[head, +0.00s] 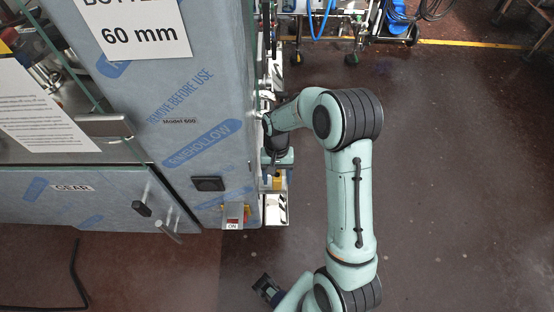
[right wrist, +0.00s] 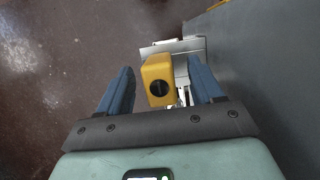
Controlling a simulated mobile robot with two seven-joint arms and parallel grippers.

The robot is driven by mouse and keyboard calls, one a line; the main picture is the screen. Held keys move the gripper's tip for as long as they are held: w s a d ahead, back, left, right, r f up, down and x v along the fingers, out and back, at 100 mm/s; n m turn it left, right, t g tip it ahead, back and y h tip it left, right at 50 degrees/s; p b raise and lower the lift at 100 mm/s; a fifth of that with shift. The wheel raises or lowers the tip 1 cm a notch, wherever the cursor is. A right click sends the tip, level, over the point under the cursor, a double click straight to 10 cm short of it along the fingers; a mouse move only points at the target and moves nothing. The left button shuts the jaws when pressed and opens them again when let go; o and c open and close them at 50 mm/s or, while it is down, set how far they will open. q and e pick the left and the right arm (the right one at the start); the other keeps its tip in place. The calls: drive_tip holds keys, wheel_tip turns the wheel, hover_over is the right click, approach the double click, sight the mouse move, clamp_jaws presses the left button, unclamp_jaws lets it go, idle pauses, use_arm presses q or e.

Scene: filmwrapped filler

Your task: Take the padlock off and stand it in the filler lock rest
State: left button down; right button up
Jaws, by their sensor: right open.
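The yellow padlock (right wrist: 157,85) has a dark round keyhole face turned to the right wrist camera. It sits in front of a pale metal bracket (right wrist: 190,46). My right gripper (right wrist: 160,72) is open, with one blue finger on each side of the padlock; I see a gap on both sides. The padlock's shackle is hidden. In the head view the padlock (head: 278,184) is a small yellow patch beside the machine's right side, just below my right gripper (head: 277,164). What appears to be my left gripper (head: 268,288) is at the bottom edge; its jaw opening is unclear. I cannot make out the lock rest.
The film-wrapped machine (head: 205,150) fills the left, its side wall close to my right gripper. A red switch (head: 235,212) marked ON is at its lower corner. A wheeled frame (head: 350,58) with a blue hose stands at the back. The dark floor (head: 460,180) at right is clear.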

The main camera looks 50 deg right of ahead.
drive_tip(key=p+v, duration=0.1)
drive_tip(key=v, duration=1)
drive_tip(key=shift+r, duration=0.1)
